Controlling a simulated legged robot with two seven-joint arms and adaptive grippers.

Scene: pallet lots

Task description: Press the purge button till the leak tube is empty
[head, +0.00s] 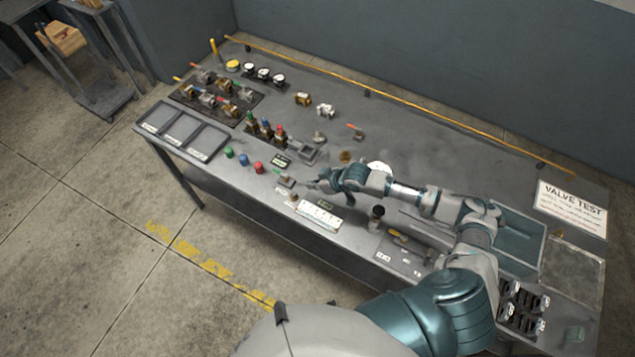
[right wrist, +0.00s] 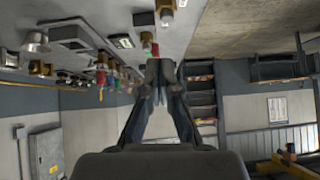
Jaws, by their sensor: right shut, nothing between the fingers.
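My right gripper (head: 318,185) reaches over the grey bench from the right, low near its front edge. It is shut and empty, its fingertips pointing left towards a small fitting with a green and orange top (head: 285,181). In the right wrist view the closed fingers (right wrist: 160,72) show with a small red part (right wrist: 147,40) just beyond their tips; I cannot tell whether they touch. I cannot tell which part is the purge button. The leak tube cannot be made out, nor its level. My left gripper is not in view.
A green knob (head: 228,152), a blue knob (head: 244,159) and a red knob (head: 258,167) stand left of the gripper. A white marked panel (head: 320,218) lies in front of it. Valves crowd the bench's left; its back middle is clear. A VALVE TEST sign (head: 570,208) stands right.

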